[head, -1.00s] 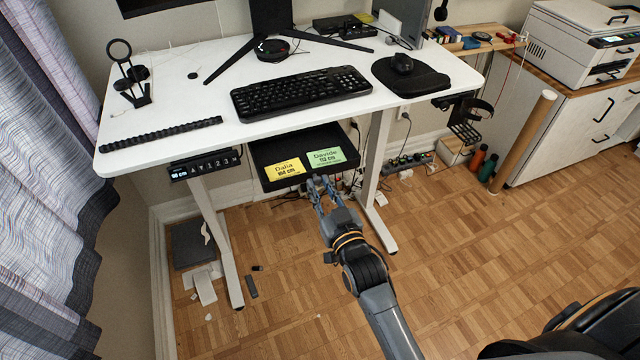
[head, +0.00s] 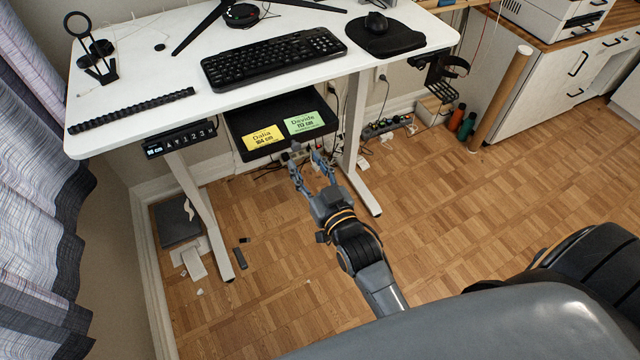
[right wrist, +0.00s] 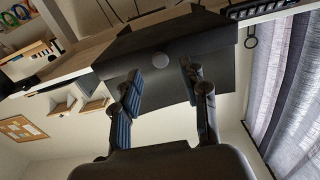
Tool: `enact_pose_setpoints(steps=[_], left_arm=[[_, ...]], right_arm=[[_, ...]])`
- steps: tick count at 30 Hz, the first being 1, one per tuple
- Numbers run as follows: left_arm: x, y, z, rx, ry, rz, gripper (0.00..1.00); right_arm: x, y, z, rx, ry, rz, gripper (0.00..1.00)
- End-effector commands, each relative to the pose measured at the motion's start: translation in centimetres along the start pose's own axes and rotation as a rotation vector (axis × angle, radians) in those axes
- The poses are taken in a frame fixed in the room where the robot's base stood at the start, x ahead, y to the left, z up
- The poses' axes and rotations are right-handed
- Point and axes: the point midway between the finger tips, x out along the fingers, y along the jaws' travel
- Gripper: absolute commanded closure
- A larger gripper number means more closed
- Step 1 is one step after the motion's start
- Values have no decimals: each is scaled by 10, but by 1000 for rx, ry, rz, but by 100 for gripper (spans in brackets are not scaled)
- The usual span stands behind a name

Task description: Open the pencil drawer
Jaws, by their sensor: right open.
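The black pencil drawer (head: 237,120) hangs under the front edge of the white desk. It shows past the desk edge, with a yellow note and a green note on it. My right gripper (head: 307,154) is open and empty just in front of the drawer's near edge. My left gripper is not in view.
The white desk (head: 130,135) holds a keyboard (head: 272,58) and a mouse pad. A control panel (head: 180,139) hangs left of the drawer. Desk legs (head: 355,120) stand on both sides. Cables lie behind. The wooden floor (head: 440,200) in front is mostly clear.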

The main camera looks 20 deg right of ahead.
Motion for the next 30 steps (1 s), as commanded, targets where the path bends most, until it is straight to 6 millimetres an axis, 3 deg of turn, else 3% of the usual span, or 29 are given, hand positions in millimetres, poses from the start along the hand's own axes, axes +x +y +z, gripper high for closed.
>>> enact_pose_setpoints(steps=[6,12,30], left_arm=[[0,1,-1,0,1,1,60],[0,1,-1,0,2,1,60],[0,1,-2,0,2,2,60]], right_arm=[[-48,0,1,0,-4,-1,56],[-74,0,1,0,-2,-1,56],[-81,0,0,0,0,-1,56]])
